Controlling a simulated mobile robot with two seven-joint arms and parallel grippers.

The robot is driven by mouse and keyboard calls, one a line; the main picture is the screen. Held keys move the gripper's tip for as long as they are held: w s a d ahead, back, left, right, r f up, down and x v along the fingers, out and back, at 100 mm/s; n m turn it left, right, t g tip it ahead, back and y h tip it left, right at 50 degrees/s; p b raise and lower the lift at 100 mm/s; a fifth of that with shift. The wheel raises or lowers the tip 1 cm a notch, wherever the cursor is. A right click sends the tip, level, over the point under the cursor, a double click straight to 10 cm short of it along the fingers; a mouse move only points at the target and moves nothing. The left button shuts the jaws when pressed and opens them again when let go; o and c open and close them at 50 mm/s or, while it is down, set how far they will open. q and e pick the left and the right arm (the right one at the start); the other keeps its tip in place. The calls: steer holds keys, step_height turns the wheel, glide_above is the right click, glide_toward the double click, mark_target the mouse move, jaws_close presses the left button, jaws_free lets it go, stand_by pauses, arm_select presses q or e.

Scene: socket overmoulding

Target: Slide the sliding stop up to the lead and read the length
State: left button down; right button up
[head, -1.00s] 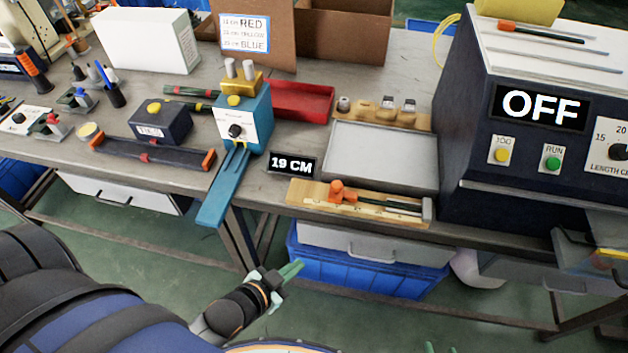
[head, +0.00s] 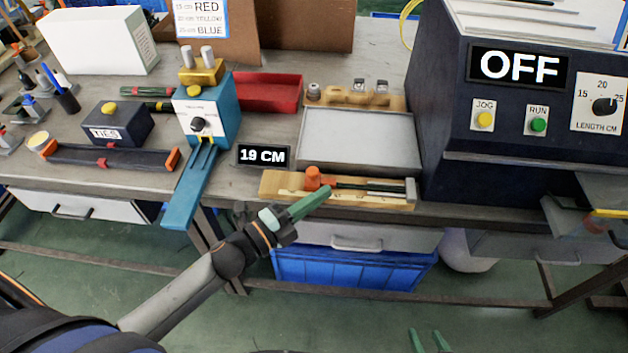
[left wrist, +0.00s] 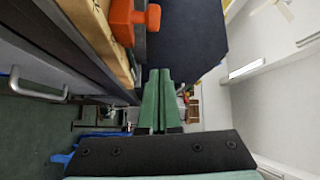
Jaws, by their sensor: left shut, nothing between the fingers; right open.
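The orange sliding stop (head: 313,178) sits near the left end of the wooden measuring board (head: 277,187). The dark lead (head: 370,187) lies along the board from beside the stop to the grey end block (head: 410,190). The length display (head: 262,155) reads 19 CM. My left gripper (head: 324,191) is shut and empty, its green tips at the board's front edge, just below the stop in the picture. In the left wrist view the stop (left wrist: 135,20) is beyond the fingertips (left wrist: 158,72), with a visible gap. My right gripper (head: 430,338) is open, low at the bottom edge.
A grey tray (head: 360,165) lies behind the board. A blue machine (head: 207,120) with a protruding blue arm stands to its left. The dark machine (head: 480,180), showing OFF, stands to its right. A blue crate (head: 350,272) is under the table.

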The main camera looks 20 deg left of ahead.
mark_target(314, 183)
arm_select(q)
steer(key=w, duration=0.1)
steer(key=w+a, duration=0.1)
steer(key=w, duration=0.1)
steer(key=shift+w+f, duration=0.1)
steer(key=shift+f, duration=0.1)
steer(key=shift+w+a+f, duration=0.1)
steer(key=shift+w+a, duration=0.05)
steer(key=shift+a, duration=0.45)
arm_select(e)
steer(key=shift+s+d+f, duration=0.15)
steer(key=shift+s+f, duration=0.05)
steer(key=shift+f, duration=0.05)
